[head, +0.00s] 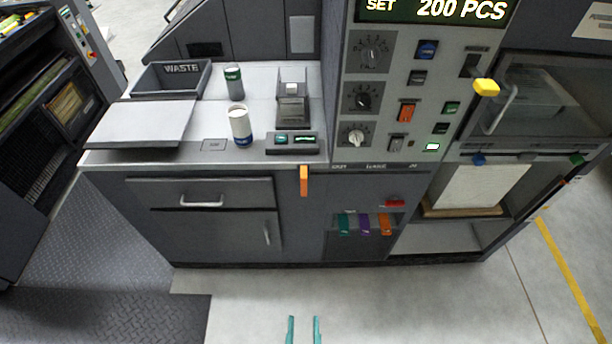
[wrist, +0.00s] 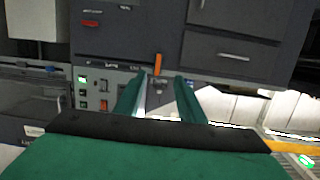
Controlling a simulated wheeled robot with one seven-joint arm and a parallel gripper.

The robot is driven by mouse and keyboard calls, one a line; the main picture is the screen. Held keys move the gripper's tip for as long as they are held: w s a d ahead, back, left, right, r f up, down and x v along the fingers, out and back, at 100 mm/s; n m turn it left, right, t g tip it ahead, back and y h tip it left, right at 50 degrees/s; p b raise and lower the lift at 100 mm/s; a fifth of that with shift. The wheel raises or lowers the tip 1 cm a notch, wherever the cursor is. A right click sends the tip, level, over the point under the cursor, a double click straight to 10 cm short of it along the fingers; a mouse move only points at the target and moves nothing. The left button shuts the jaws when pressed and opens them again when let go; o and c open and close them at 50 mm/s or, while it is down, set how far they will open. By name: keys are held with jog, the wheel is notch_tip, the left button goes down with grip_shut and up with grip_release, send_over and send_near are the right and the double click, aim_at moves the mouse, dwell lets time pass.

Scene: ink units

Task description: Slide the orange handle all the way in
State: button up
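The orange handle (head: 304,180) sticks out at the front edge of the counter, below the small button box and left of the control panel. In the wrist view the orange handle (wrist: 158,64) shows upright beyond the fingertips, against the grey cabinet front. My gripper (head: 304,330) has two teal fingers at the bottom of the head view, spread apart with nothing between them. In the wrist view my gripper (wrist: 158,88) is open, and the handle lies apart from it. How far the handle is pulled out is hard to tell.
The control panel (head: 395,90) with knobs and switches rises right of the handle. Below it, a recess holds teal, purple and orange tabs (head: 385,224). A drawer handle (head: 201,203) protrudes at left. The floor in front is clear.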

jog(key=w+f+t, duration=0.1)
jog(key=w, duration=1.4)
jog(key=t, duration=0.1)
send_near(304, 184)
jog(key=w, duration=1.1)
grip_shut()
